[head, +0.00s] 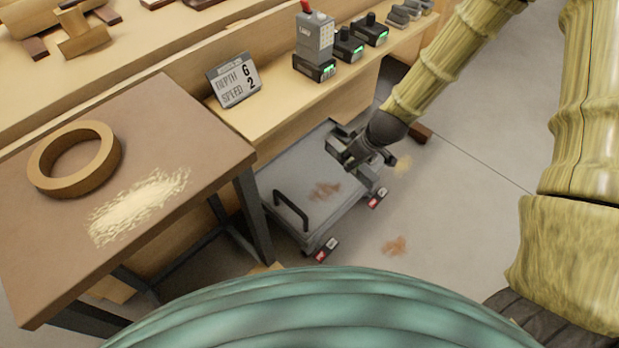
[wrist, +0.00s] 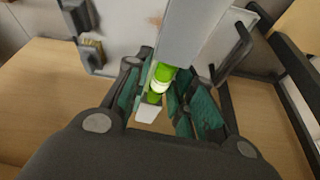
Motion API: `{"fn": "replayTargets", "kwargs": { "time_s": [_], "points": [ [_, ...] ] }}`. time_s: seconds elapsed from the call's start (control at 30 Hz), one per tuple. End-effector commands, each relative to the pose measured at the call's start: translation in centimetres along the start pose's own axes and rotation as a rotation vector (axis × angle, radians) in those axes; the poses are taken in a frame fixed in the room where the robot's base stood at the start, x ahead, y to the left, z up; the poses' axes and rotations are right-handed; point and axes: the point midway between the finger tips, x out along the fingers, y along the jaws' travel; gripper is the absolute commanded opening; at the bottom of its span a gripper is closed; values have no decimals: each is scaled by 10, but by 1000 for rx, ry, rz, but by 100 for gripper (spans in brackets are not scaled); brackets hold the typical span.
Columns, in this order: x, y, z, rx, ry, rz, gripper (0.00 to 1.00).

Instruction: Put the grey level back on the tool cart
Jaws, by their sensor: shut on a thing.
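My gripper (head: 362,156) is low over the far right part of the grey tool cart (head: 298,182). The cart is a low flat platform with a black bar handle (head: 291,209) at its near left end. In the wrist view my gripper (wrist: 160,110) is shut on the grey level (wrist: 203,42), a long grey bar with a bright green vial (wrist: 160,80) between the fingers. The level points away from the gripper, over the cart's grey surface (wrist: 122,35). In the head view the gripper hides most of the level. I cannot tell whether the level touches the cart.
A brown table (head: 200,130) with dark legs and a tape-like ring (head: 74,158) stands at the left. A wooden bench behind holds a display (head: 234,80), a grey device (head: 314,45) and several chargers. Red-marked corners (head: 326,250) edge the cart. Open floor (head: 450,220) lies right.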

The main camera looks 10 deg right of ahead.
Motion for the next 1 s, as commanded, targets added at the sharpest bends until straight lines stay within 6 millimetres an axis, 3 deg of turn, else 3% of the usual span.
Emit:
{"fn": "replayTargets", "kwargs": {
  "time_s": [0.03, 0.3, 0.63, 0.83, 1.0],
  "points": [
    [18, 2, 9, -7, 0, -4, 0],
    [67, 9, 38, -60, 2, -22, 0],
    [102, 15, 61, -105, 4, -37, 0],
    [109, 15, 56, -115, 4, -39, 0],
    [122, 11, 28, -117, 4, -38, 0]
  ]
}}
